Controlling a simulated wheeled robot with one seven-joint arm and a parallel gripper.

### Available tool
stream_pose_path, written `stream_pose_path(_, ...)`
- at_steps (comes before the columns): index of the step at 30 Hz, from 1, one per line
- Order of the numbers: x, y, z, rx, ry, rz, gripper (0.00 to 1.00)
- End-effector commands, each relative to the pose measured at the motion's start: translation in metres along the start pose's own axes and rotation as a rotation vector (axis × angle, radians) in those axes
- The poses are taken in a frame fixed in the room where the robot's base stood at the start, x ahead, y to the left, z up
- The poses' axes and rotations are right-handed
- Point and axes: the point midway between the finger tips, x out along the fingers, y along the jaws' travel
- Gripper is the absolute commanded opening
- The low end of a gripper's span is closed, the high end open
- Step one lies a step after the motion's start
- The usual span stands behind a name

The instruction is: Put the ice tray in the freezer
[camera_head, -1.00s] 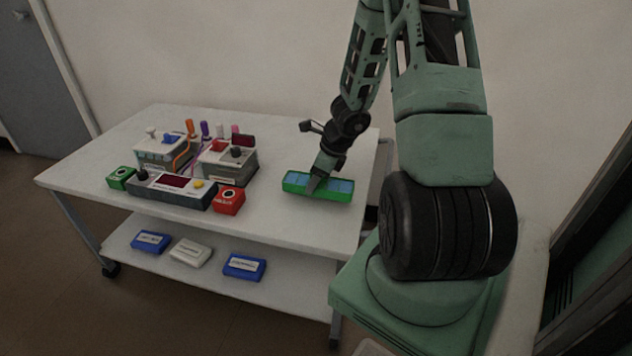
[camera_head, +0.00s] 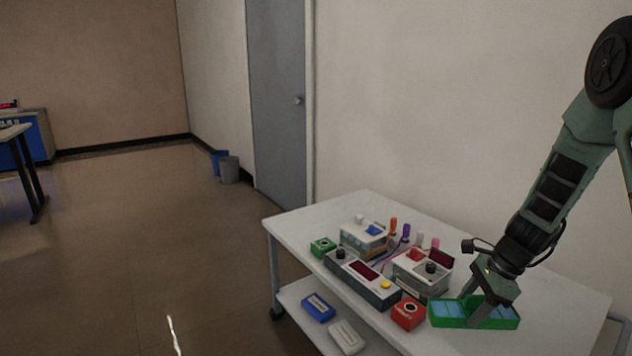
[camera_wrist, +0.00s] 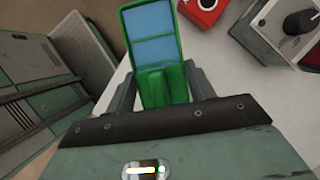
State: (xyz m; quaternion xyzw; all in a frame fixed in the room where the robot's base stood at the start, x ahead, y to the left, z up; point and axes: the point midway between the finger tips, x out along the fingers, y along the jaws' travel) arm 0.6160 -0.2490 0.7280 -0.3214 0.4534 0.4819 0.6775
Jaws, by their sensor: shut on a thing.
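The ice tray (camera_head: 450,313) is a green, oblong tray with light blue compartments, at the right part of the white table in the head view. My gripper (camera_head: 485,312) reaches down from above and is shut on the middle of the tray. In the wrist view the tray (camera_wrist: 152,50) sticks out beyond my gripper (camera_wrist: 155,90), with a grey finger on each side of its green part. I cannot tell whether the tray touches the tabletop or hangs just above it. No freezer can be made out in the current views.
The white table (camera_head: 555,300) holds a red box (camera_head: 408,314), a grey control box (camera_head: 362,277), a green box (camera_head: 322,246) and other devices, left of the tray. Blue and white boxes lie on its lower shelf.

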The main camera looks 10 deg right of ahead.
Motion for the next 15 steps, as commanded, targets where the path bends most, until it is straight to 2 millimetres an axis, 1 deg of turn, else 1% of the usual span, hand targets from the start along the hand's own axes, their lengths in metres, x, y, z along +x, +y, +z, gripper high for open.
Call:
stream_pose_path(1, 0.009, 0.001, 0.021, -0.169, 0.0, 0.069, 0.2)
stream_pose_path(2, 0.013, 0.003, 0.032, -0.269, -0.001, 0.111, 0.2)
stream_pose_path(3, 0.019, 0.006, 0.044, -0.405, -0.001, 0.167, 0.2)
stream_pose_path(5, 0.026, 0.012, 0.061, -0.605, -0.001, 0.249, 0.2)
stream_pose_path(6, 0.03, 0.017, 0.07, -0.732, -0.001, 0.303, 0.2)
stream_pose_path(9, 0.038, 0.026, 0.088, -1.029, 0.0, 0.425, 0.2)
stream_pose_path(12, 0.042, 0.032, 0.099, -1.274, 0.0, 0.528, 0.2)
stream_pose_path(15, 0.044, 0.034, 0.108, -1.48, 0.0, 0.612, 0.2)
